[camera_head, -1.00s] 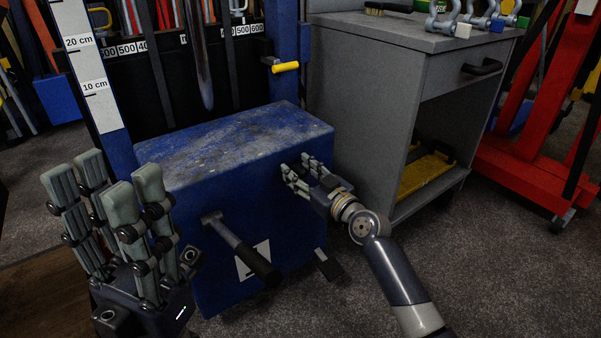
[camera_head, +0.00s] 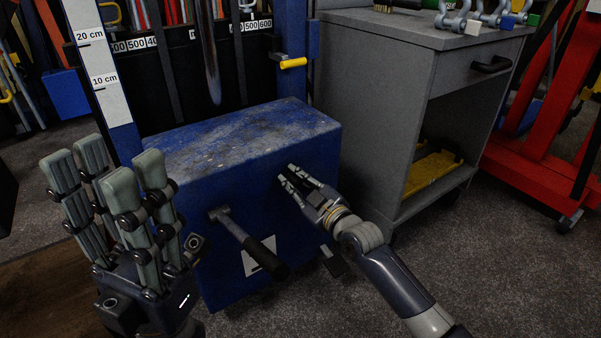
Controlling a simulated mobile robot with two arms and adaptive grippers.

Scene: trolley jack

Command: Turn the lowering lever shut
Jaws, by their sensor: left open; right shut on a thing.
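The blue jack body (camera_head: 240,140) stands in the middle, with a worn, scuffed top. A metal lever with a black grip (camera_head: 258,252) sticks out of its front face and slants down to the right. My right gripper (camera_head: 287,177) is at the right part of this front face, above and to the right of the black grip and apart from it. Its fingers are shut on a small part that they hide; I cannot tell if that is the lowering lever. My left gripper (camera_head: 120,175) is open and empty, fingers up, left of the jack body.
A black pedal (camera_head: 333,262) sits low at the jack's right. A yellow handle (camera_head: 293,63) is on the blue post behind. A grey cabinet (camera_head: 385,75) stands close on the right, with a red frame (camera_head: 535,165) beyond it. Carpet is free in front.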

